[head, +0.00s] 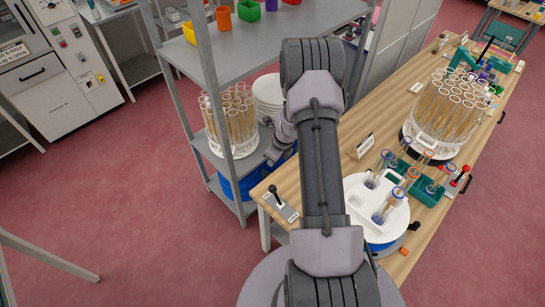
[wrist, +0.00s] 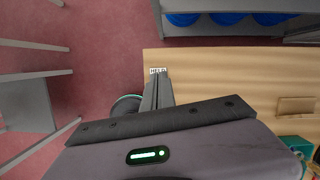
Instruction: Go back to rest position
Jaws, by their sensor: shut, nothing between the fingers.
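My gripper shows in the wrist view (wrist: 157,90), its narrow fingers together with nothing between them. In the head view my arm rises from my base, bends at the top and folds back down; the wrist shows partly between the shelf and the bench, and the fingertips are hidden behind the arm.
A grey shelf rack (head: 270,38) stands close left of my arm, with a tube carousel (head: 230,150) on it. The bench (head: 400,95) at right holds a white round stand (head: 358,205) and a large tube rack (head: 450,140). Red floor (head: 130,220) is open at left.

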